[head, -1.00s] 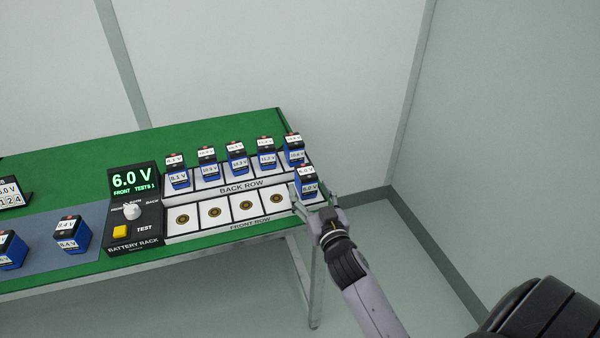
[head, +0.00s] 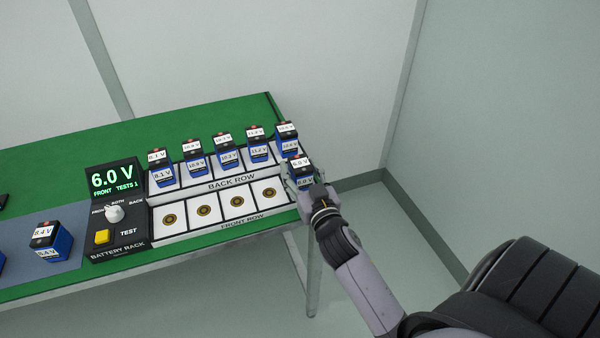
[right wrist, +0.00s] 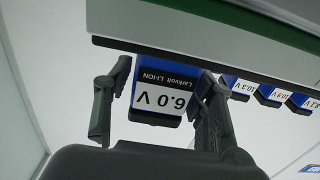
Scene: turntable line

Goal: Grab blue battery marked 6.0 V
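The blue battery marked 6.0 V (head: 301,168) stands upright at the right end of the rack's front row. It has a black top and white labels. In the right wrist view it appears upside down (right wrist: 163,92), with the 6.0 V label readable. My right gripper (head: 305,184) has one finger on each side of it. The battery's lower part is partly hidden by the fingers. My left gripper is not in view.
The battery rack (head: 196,233) has several batteries in its back row, close behind the gripper. The other front-row slots are empty. The tester display (head: 112,179) reads 6.0 V. A battery marked 8.4 V (head: 52,243) stands on the grey mat. The green table (head: 60,160) ends just right of the rack.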

